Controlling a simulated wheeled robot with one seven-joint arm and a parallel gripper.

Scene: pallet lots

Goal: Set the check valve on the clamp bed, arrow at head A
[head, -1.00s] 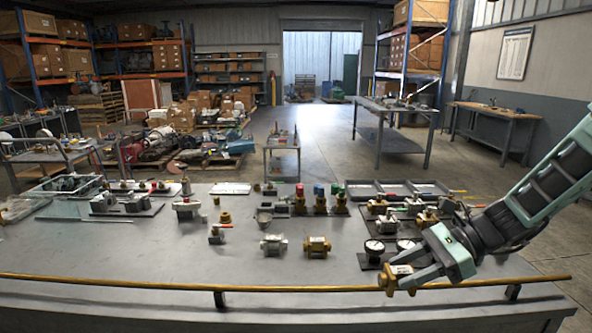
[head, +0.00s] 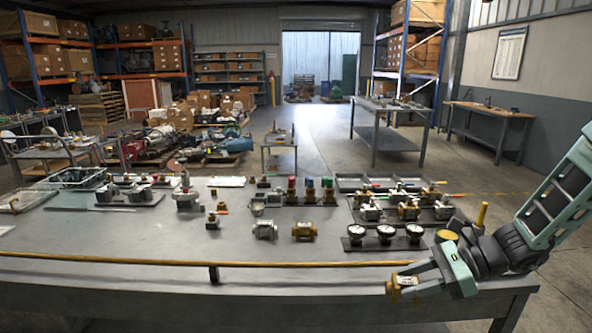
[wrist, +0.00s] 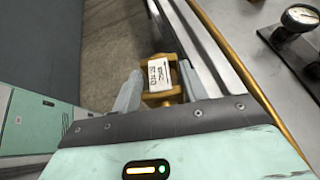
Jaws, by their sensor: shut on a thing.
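My gripper (head: 402,284) is shut on a brass-coloured valve body (head: 391,287) with a white label. It holds the valve at the near right of the bench, by the yellow front rail. In the wrist view the valve (wrist: 159,97) sits between the two grey fingers, its label facing the camera. I cannot tell for sure which fixture is the clamp bed or where head A is. A similar brass valve (head: 304,231) and a silver valve (head: 265,230) stand mid-bench.
The yellow rail (head: 120,260) runs along the bench's front edge. Dark plates at the right hold three gauges (head: 385,233) and several valves (head: 408,210). Coloured-cap valves (head: 309,190) stand at the back. The bench top (head: 120,233) is clear at front left.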

